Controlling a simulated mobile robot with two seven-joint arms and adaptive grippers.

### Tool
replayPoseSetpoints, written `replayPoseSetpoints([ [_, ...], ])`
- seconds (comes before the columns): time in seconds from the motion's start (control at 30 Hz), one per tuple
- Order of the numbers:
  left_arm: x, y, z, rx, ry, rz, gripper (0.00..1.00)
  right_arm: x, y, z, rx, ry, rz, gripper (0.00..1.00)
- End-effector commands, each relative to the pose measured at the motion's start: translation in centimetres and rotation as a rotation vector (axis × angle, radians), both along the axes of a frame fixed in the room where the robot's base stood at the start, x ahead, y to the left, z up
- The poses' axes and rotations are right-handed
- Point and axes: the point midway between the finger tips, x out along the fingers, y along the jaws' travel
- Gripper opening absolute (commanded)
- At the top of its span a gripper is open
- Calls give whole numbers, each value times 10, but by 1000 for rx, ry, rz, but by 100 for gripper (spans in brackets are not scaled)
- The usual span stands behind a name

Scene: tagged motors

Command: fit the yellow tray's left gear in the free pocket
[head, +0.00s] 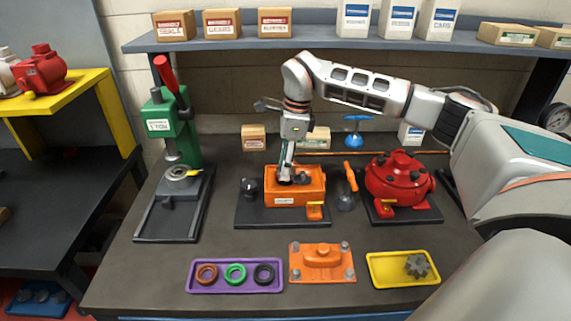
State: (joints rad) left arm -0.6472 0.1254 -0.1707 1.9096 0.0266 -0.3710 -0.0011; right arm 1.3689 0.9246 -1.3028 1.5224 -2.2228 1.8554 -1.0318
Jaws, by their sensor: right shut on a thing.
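The yellow tray (380,270) lies at the front right of the bench. Its left half is empty, and one dark grey gear (417,265) lies in its right half. The orange open-topped housing (295,198) stands on a dark base at the middle of the bench. My right gripper (286,179) points down into the housing's left part, shut on a dark gear that is mostly hidden by the fingers and housing wall. A dark part (303,178) shows inside the housing to its right. I cannot tell how deep the held gear sits. My left gripper is out of view.
The orange cover (322,263) and purple tray (236,286) with three rings lie in front. A green press (160,135) stands left, a red pump (398,178) right. An orange-handled tool (350,175) stands close to the housing's right side.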

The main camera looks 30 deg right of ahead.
Motion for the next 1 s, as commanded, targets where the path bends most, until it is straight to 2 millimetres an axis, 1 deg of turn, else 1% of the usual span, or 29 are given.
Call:
replayPoseSetpoints([
  [0.47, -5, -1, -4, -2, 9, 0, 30, 0, 0, -10, 1, 1, 0, 9],
  [0.73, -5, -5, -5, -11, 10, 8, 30, 0, 0, -16, 0, 0, 0, 9],
  [1.0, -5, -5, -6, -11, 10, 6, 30, 0, 0, -22, 0, 0, 0, 9],
])
